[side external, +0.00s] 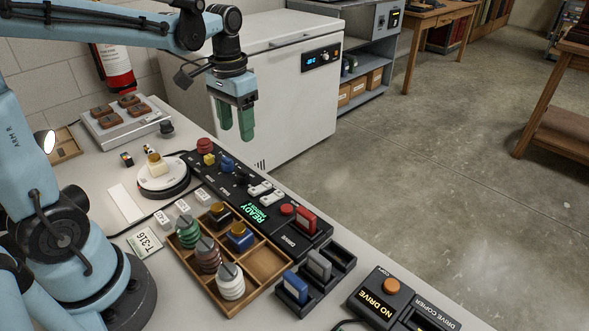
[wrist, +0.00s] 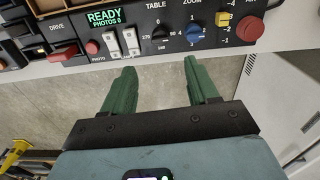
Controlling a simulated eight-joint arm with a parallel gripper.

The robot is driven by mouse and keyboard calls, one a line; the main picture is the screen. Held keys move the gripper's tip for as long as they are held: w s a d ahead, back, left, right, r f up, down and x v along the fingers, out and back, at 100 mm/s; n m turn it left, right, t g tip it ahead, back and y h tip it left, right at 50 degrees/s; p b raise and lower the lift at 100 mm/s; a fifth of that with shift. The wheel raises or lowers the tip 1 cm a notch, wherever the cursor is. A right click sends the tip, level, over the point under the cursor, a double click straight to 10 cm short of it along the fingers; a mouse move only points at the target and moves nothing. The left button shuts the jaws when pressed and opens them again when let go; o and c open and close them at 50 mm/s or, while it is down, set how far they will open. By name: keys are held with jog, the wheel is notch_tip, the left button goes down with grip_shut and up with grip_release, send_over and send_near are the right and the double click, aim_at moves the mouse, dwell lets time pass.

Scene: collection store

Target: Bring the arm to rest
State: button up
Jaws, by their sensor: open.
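My gripper (side external: 236,125) hangs from the blue arm past the far edge of the table, in front of the white chest freezer. Its two green fingers point down, apart, with nothing between them. In the wrist view my gripper (wrist: 162,90) shows both green fingers spread over the floor, with the edge of the control panel (wrist: 140,35) beyond the tips. The fingers look clear of the panel.
The black control panel (side external: 240,178) lines the table's far edge. A wooden tray (side external: 262,287) holds several coloured pieces. A white turntable (side external: 163,175), a black drive rack (side external: 330,283) and a drive copier (side external: 390,300) stand nearby. The freezer (side external: 285,90) is behind; floor is open at right.

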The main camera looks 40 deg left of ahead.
dwell(0.3)
jog(key=s+d+t, duration=0.6)
jog(key=d+t, duration=0.1)
jog(key=shift+d+f+m, duration=0.3)
jog(key=shift+f+m, duration=0.05)
jog(key=shift+m, duration=0.05)
dwell(0.9)
